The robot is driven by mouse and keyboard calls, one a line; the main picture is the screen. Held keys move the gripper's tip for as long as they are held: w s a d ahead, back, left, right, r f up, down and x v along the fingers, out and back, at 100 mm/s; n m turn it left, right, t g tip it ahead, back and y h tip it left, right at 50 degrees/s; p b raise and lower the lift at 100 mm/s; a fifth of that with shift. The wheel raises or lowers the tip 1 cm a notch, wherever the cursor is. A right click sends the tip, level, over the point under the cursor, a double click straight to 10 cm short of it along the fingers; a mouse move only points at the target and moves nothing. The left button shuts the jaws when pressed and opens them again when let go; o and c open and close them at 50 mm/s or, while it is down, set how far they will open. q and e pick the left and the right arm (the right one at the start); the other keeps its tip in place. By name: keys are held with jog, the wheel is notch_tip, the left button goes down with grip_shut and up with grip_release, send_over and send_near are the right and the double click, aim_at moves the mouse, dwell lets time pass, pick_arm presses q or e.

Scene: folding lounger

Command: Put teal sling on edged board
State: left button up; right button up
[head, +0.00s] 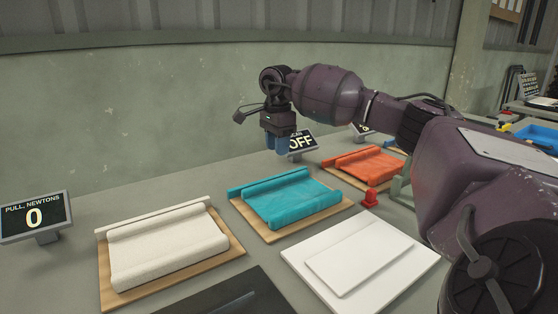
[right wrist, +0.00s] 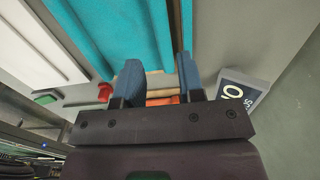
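The teal sling (head: 290,198) lies rolled at its edges on a wooden board (head: 338,209) in the middle of the table. It also shows at the top of the right wrist view (right wrist: 118,30). My right gripper (head: 277,144) hangs fingers down, above and behind the teal sling's far edge, apart from it. In the right wrist view its two blue fingers (right wrist: 158,78) stand apart with nothing held between them. I cannot tell which board is the edged one; a white board (head: 405,268) with a raised panel lies in front of the teal sling. My left gripper is out of view.
A cream sling (head: 165,250) lies on a wooden board at left, an orange sling (head: 368,166) behind at right. A red piece (head: 370,197) stands between boards. A dark board (head: 235,298) is at the front.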

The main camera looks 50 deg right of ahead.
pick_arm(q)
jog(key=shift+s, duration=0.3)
pick_arm(e)
notch_tip(320, 180, up, 2)
jog(key=shift+r, duration=0.25)
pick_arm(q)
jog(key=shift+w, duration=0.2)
